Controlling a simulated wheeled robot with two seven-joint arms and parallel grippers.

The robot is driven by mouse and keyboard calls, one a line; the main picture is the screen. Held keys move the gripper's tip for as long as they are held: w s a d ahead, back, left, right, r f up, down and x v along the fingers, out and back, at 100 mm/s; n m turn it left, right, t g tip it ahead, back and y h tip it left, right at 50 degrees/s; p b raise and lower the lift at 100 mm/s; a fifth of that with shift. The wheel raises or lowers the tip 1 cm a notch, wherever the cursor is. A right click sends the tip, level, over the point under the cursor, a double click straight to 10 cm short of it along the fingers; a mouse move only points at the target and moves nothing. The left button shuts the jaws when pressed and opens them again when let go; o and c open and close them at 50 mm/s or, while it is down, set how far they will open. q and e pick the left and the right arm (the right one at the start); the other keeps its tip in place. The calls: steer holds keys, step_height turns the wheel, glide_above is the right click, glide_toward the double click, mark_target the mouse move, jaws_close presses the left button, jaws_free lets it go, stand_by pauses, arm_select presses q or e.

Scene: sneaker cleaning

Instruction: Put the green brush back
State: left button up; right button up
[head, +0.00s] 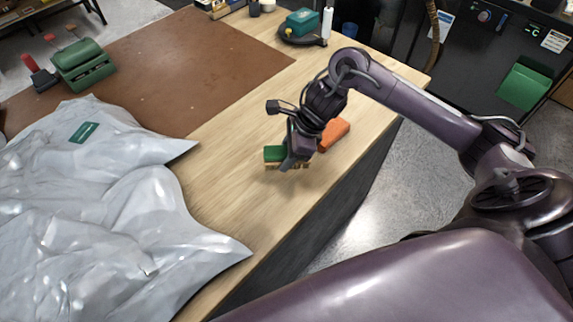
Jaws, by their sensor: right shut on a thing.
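The green brush (273,154) has a green top and a tan lower edge. It is at the right part of the wooden table, near its front edge. My right gripper (288,160) reaches down from above and is shut on the brush, covering its right part. I cannot tell whether the brush touches the table or hangs just above it. An orange block-like thing (333,134) lies just behind and right of the gripper, partly hidden by it. My left gripper is not in the view.
Grey crumpled sheeting (90,200) covers the table's left part. A brown mat (190,70) lies behind it, with a green holder (82,66) at its left. A teal box (302,21) and a white bottle (327,24) stand at the back. Bare wood (225,165) surrounds the brush.

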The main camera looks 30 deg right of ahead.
mark_target(286, 174)
step_height(286, 174, down, 5)
steer(key=shift+r+p, duration=0.1)
steer(key=shift+p, duration=0.4)
steer(key=shift+f, duration=0.25)
steer(key=shift+f, duration=0.15)
steer(key=o, duration=0.9)
